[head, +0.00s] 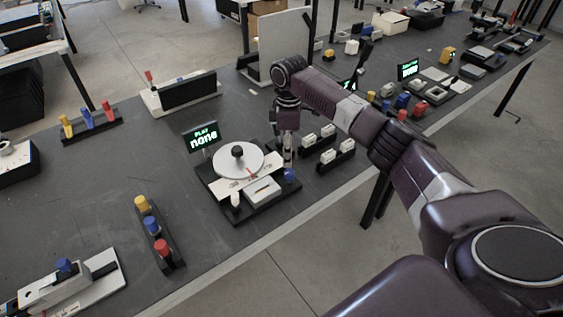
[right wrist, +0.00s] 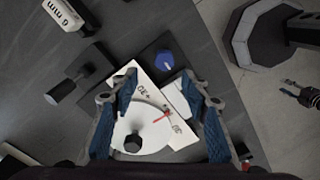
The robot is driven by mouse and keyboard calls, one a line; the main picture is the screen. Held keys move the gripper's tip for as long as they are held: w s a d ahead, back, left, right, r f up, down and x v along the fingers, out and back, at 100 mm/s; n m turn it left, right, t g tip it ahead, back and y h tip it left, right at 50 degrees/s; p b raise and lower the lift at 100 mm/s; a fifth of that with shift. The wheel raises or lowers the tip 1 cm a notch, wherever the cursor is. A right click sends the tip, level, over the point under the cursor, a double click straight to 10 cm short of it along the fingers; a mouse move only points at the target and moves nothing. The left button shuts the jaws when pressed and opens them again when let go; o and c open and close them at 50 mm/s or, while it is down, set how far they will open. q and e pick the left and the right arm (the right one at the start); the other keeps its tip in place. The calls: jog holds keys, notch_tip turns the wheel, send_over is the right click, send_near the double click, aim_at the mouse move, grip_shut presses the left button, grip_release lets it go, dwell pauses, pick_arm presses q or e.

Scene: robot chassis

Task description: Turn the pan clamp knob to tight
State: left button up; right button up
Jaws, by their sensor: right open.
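A turntable device (head: 205,185) stands on the dark bench, with a white round disc (head: 225,163), a black knob (head: 237,151) on the disc and a small blue knob (head: 289,175) at its right corner. I cannot read which knob is the pan clamp. In the right wrist view, the blue knob (right wrist: 165,61) has a pale mark on top and the black knob (right wrist: 132,143) shows lower down. My right gripper (head: 288,158) is open and empty, pointing down above the device's right side near the blue knob; it also shows in the right wrist view (right wrist: 160,82). My left gripper is out of view.
A lit display (head: 201,136) reading "none" stands behind the disc. Black blocks with white rockers (head: 328,143) stand right of the device. A strip with yellow, blue and red knobs (head: 163,245) stands to the left. The bench's front edge lies close by.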

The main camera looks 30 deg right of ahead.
aim_at(289, 171)
jog(key=f, duration=0.1)
jog(key=s+f, duration=0.1)
jog(key=f, duration=0.1)
jog(key=f+p, duration=0.1)
jog(key=shift+s+f, duration=0.2)
jog(key=shift+s, duration=0.05)
jog(key=shift+w+f, duration=0.15)
jog(key=shift+f, duration=0.4)
jog(key=shift+w+f, duration=0.15)
jog(key=shift+f, duration=0.6)
jog(key=shift+s, duration=0.1)
jog(key=c, duration=1.2)
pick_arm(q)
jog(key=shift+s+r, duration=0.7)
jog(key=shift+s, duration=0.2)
pick_arm(e)
jog(key=shift+o, duration=0.2)
